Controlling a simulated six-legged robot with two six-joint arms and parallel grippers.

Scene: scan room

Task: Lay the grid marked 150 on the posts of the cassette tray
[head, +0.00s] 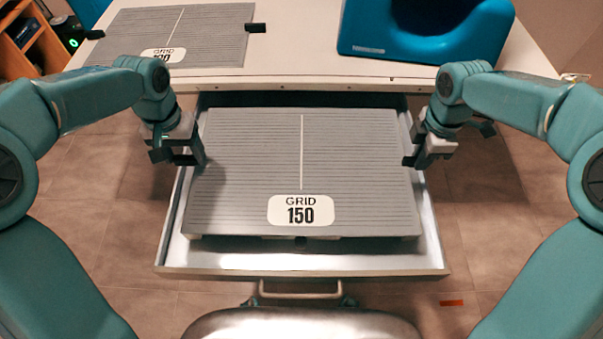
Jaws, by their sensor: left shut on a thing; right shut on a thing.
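The grid marked 150 (255,165) is a grey striped plate with a white centre line and a white label at its near edge. It lies over the open, light-coloured cassette tray (300,262), inside the tray's outline. My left gripper (196,160) is shut on the grid's left edge. My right gripper (412,160) is shut on the grid's right edge. The grid hides the tray's posts, and I cannot tell whether it touches them.
The white table (290,75) is behind the tray. A second grid (205,30) with a partly hidden label lies on it at the left, with black tabs at its sides. A blue moulded cushion (425,28) sits at the right. A handle (300,294) is on the tray's front.

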